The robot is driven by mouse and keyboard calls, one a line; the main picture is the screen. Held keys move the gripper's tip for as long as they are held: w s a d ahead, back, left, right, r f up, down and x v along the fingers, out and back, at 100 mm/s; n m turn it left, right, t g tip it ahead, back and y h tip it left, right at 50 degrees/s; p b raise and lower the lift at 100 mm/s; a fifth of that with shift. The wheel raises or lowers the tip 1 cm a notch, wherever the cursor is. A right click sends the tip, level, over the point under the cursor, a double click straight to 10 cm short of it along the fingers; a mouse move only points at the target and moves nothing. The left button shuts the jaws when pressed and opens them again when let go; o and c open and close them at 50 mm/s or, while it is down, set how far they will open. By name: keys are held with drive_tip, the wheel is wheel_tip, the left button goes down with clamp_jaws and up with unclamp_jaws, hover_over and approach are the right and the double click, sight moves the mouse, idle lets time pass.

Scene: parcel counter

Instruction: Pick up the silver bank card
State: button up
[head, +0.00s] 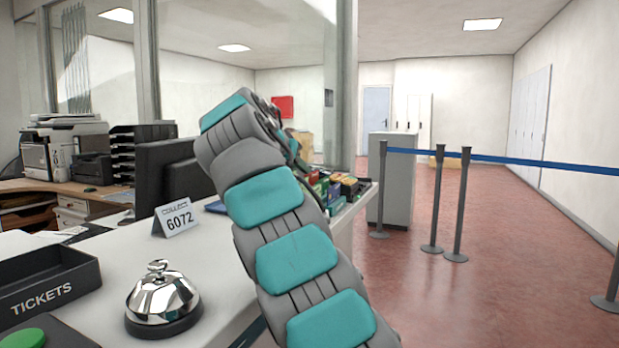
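I cannot make out a silver bank card anywhere in the head view. My arm, with grey links and teal pads, rises from the bottom middle and bends over the far end of the counter (205,252). My gripper's fingers do not show; the arm's upper bend hides what is behind it. Several small coloured boxes (345,186) are grouped at the far end of the counter, partly behind my arm.
On the counter are a silver bell (162,302), a black TICKETS tray (45,285), a green button (24,338) and a 6072 sign (178,217). A monitor (165,175) stands behind. Barrier posts (460,205) with a blue belt stand on the open red floor (510,270).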

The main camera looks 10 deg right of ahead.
clamp_jaws()
drive_tip(key=shift+r, duration=0.15)
idle(0.5)
